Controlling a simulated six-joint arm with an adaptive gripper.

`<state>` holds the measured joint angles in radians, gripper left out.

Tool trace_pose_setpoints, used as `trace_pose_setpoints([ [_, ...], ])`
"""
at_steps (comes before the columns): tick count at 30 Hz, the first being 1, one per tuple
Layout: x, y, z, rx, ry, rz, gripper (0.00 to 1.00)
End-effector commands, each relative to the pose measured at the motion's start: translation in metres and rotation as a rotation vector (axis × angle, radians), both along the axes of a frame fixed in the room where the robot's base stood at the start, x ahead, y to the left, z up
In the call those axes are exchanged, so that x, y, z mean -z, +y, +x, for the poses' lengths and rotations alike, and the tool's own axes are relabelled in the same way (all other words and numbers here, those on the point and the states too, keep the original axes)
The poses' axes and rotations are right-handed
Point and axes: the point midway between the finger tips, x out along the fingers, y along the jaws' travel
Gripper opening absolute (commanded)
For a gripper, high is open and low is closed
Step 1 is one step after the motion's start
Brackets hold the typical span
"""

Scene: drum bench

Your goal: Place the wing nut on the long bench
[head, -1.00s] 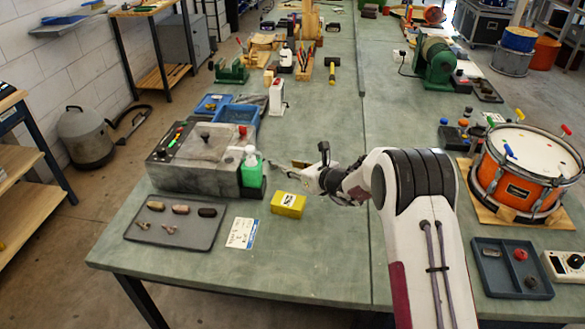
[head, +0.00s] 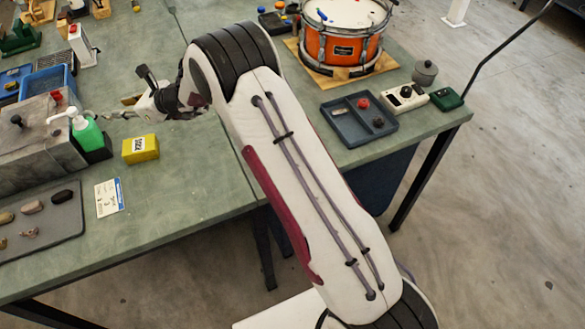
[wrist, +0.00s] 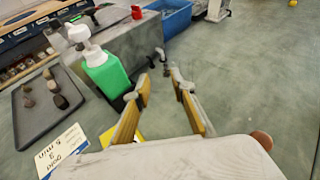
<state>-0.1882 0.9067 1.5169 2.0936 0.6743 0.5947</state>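Two small brownish metal pieces lie at the front of a dark tray (head: 60,228) at the left of the head view. One (head: 30,232) may be the wing nut; it is too small to be sure. My gripper (head: 112,108) is over the green-topped bench (head: 185,185), beyond the yellow box and right of the green bottle. In the wrist view my gripper (wrist: 158,88) has its two fingers apart, with only bench top visible between them. The wrist view also shows the tray (wrist: 40,122) with dark lumps, but I cannot make out a wing nut there.
A green pump bottle (head: 88,135) stands close to my gripper, beside a grey box (head: 30,150). A yellow box (head: 140,149) and a white card (head: 109,197) lie in front. A drum (head: 343,40) and a divided tray (head: 350,135) occupy the right side. Bare bench lies right of the card.

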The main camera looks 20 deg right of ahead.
Motion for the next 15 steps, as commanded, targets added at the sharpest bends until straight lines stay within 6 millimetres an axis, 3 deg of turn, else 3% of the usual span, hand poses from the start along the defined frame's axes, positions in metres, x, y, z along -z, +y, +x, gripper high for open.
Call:
trace_pose_setpoints([
  [5, -0.040, -0.002, -0.020, -0.090, -0.078, -0.076, 0.24],
  [15, -0.110, -0.011, -0.078, -0.301, -0.250, -0.271, 0.24],
])
